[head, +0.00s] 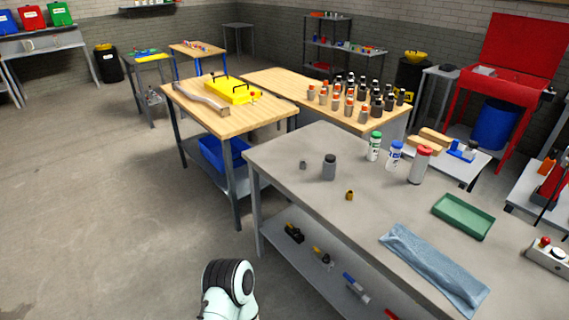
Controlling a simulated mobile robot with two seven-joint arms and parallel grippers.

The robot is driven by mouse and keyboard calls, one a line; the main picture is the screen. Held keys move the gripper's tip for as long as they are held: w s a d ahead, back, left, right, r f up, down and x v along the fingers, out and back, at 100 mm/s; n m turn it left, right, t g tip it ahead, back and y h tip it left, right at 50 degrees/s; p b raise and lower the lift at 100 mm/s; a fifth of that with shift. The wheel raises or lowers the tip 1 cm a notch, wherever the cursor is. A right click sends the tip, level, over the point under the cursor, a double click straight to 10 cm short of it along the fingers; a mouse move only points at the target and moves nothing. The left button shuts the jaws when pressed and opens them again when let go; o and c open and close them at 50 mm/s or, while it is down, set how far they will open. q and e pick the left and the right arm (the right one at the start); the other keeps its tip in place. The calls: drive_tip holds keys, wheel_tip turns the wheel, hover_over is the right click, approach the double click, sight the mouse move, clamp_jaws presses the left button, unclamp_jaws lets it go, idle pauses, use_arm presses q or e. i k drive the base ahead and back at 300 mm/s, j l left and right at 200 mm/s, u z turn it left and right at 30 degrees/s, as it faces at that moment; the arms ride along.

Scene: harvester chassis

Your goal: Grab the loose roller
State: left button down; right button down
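I cannot tell for certain which thing is the loose roller. On the near grey table (285,200) stands a dark grey cylinder with a darker top (329,168), upright. A small grey cylindrical piece (303,164) sits just left of it. A small brass-coloured piece (349,195) lies closer to the table's near side. A white and black rounded link of my own arm shows at the bottom edge, in front of the table. Neither of my grippers is visible.
The table also holds a green-capped bottle (374,146), a blue-capped bottle (394,155), a red-topped bottle (420,164), a green tray (463,216) and a blue cloth (432,266). Wooden-topped tables stand behind. The floor at left is open.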

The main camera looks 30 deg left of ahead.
sight(328, 170)
drive_tip(key=u, duration=0.75)
drive_tip(key=i+j+z, duration=0.2)
drive_tip(key=i+j, duration=0.2)
drive_tip(key=j, duration=0.2)
drive_tip(key=i+j+z, duration=0.15)
drive_tip(key=j, duration=0.2)
drive_tip(key=i+j+z, duration=0.2)
drive_tip(key=i+j, duration=0.15)
drive_tip(key=j, duration=0.35)
drive_tip(key=i+j+z, duration=0.1)
drive_tip(key=j, duration=0.25)
drive_tip(key=i, duration=0.05)
